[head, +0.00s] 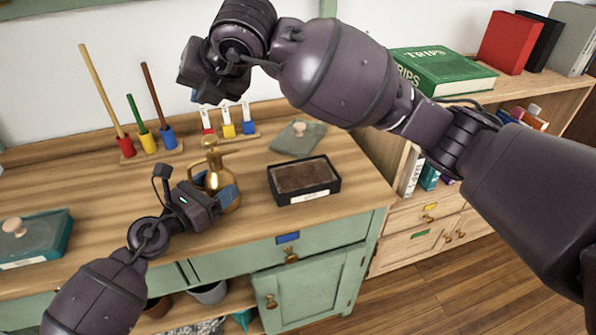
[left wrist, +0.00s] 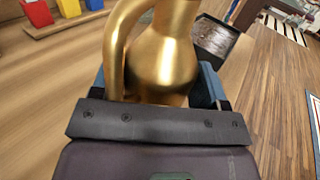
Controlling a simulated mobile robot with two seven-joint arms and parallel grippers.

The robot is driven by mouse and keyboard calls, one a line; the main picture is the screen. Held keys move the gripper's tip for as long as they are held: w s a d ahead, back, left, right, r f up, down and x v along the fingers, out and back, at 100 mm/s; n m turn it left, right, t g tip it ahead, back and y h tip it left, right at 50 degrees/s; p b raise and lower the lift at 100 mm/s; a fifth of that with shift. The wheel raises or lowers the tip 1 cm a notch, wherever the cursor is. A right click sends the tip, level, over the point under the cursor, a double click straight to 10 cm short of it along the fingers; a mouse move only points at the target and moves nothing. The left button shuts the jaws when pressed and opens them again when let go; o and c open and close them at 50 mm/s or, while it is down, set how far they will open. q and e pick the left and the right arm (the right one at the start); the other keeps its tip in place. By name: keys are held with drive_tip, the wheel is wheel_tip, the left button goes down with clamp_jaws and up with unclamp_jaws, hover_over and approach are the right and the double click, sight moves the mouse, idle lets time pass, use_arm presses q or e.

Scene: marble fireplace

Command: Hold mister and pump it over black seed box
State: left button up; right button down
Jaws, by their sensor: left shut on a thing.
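The brass mister (head: 214,176) stands upright on the wooden counter, left of the black seed box. My left gripper (head: 213,192) is shut around its body; the mister fills the left wrist view (left wrist: 163,62) between the blue finger pads. The black seed box (head: 305,197) holds dark soil and has a white label on its front. It shows in part behind the mister in the left wrist view (left wrist: 232,44). My right gripper (head: 205,85) is raised above the back of the counter, over the mister's far side. Its fingers are mostly hidden, so its opening is unclear.
A grey-green lid (head: 298,137) with a knob lies behind the seed box. Coloured holders with sticks (head: 127,146) and small labelled blocks (head: 228,130) line the back. A teal lidded box (head: 36,240) sits at left. The counter front is clear.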

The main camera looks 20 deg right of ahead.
use_arm(q)
drive_tip(key=o, duration=1.2)
drive_tip(key=shift+s+a, duration=0.1)
drive_tip(key=v, duration=1.1)
drive_tip(key=shift+s+a, duration=0.2)
drive_tip(key=shift+a, duration=0.1)
